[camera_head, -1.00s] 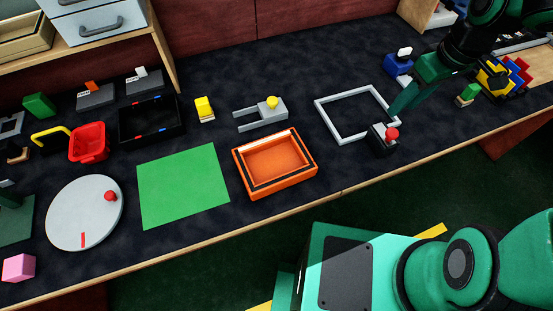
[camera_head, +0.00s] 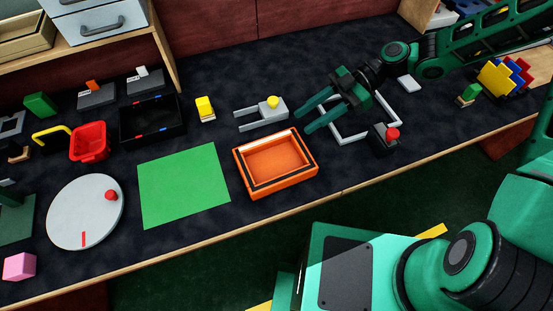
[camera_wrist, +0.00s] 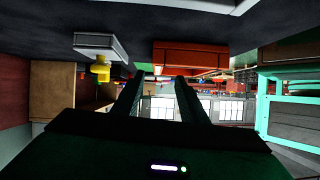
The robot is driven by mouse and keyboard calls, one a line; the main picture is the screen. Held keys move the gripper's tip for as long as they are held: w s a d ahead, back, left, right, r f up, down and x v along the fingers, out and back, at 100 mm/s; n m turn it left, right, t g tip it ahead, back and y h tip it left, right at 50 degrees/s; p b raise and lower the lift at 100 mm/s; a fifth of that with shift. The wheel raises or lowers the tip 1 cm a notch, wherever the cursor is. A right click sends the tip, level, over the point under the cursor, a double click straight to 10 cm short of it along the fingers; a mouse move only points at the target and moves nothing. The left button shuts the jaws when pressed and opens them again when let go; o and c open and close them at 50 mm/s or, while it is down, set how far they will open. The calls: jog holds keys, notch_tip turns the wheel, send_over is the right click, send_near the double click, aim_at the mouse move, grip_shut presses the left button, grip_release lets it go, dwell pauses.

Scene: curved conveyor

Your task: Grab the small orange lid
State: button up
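An orange rectangular box or lid (camera_head: 296,181) with a dark band inside its raised rim lies on the dark table, near the front edge. I cannot tell whether its inner orange part is a separate small lid. In the wrist view, an orange block-like shape (camera_wrist: 190,54), likely the same thing, hangs from the inverted tabletop ahead of the fingers. My gripper (camera_head: 302,121) is open and empty, above the table just behind and right of the orange box, its fingers pointing left. Both fingers (camera_wrist: 155,92) stand apart in the wrist view.
A grey slotted piece with a yellow knob (camera_head: 272,102) lies left of my fingers. A grey square frame (camera_head: 350,138) and a black block with a red knob (camera_head: 393,133) are below my arm. A flat green mat (camera_head: 183,186) lies left of the orange box.

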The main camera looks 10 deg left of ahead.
aim_at(267, 139)
jog(key=shift+a+r+n+y, duration=0.2)
jog(key=shift+a+n+y, duration=0.1)
jog(key=shift+a+n, duration=0.15)
jog(key=x, duration=1)
jog(key=shift+s+a+r, duration=0.2)
jog(key=shift+s+a, duration=0.15)
jog(key=shift+c, duration=0.6)
grip_shut()
